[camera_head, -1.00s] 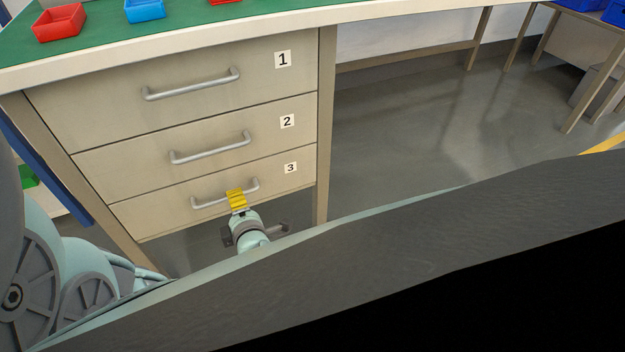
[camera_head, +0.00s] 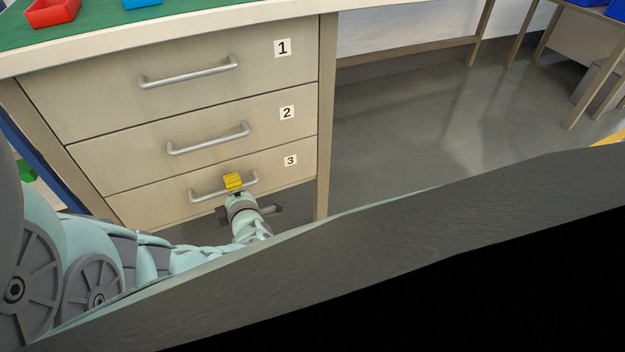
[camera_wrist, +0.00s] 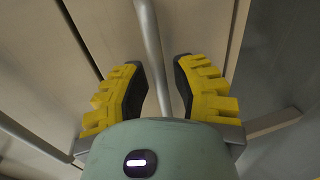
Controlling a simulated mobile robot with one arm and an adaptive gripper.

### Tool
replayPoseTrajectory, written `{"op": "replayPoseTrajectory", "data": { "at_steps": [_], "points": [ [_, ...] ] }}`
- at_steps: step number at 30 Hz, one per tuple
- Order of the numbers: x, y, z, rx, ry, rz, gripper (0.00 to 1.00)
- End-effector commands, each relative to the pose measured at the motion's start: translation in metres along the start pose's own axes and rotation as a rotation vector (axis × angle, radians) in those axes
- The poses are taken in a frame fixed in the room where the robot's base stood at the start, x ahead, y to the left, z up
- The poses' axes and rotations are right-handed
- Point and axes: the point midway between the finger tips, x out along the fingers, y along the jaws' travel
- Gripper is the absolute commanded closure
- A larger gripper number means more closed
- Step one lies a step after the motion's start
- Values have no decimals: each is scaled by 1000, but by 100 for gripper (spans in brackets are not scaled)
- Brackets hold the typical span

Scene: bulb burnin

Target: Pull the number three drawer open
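The number three drawer (camera_head: 150,205) is the lowest of the stack of drawers in the head view, marked with a 3 label (camera_head: 290,160). Its front looks flush with the drawers above. Its grey bar handle (camera_head: 205,193) also runs between my fingers in the wrist view (camera_wrist: 149,40). My gripper (camera_head: 233,180) has yellow fingers and is at the middle of this handle. In the wrist view my gripper (camera_wrist: 158,65) is open, one finger on each side of the bar, with a visible gap on both sides. Finger depth relative to the bar is hard to tell.
The number two drawer (camera_head: 100,153) and number one drawer (camera_head: 100,95) are above, both shut, with bar handles. A table leg (camera_head: 325,130) stands right of the drawers. Open grey floor (camera_head: 420,130) lies to the right. A red bin (camera_head: 52,12) sits on the bench top.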

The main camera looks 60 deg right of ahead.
Motion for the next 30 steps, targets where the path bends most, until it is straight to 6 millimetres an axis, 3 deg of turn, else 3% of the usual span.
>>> {"op": "replayPoseTrajectory", "data": {
  "at_steps": [7,22,30],
  "points": [
    [0,0,0,0,1,0,100],
    [0,0,-1,-1,3,1,100],
    [-11,-3,-2,-5,4,-1,100]
  ]
}}
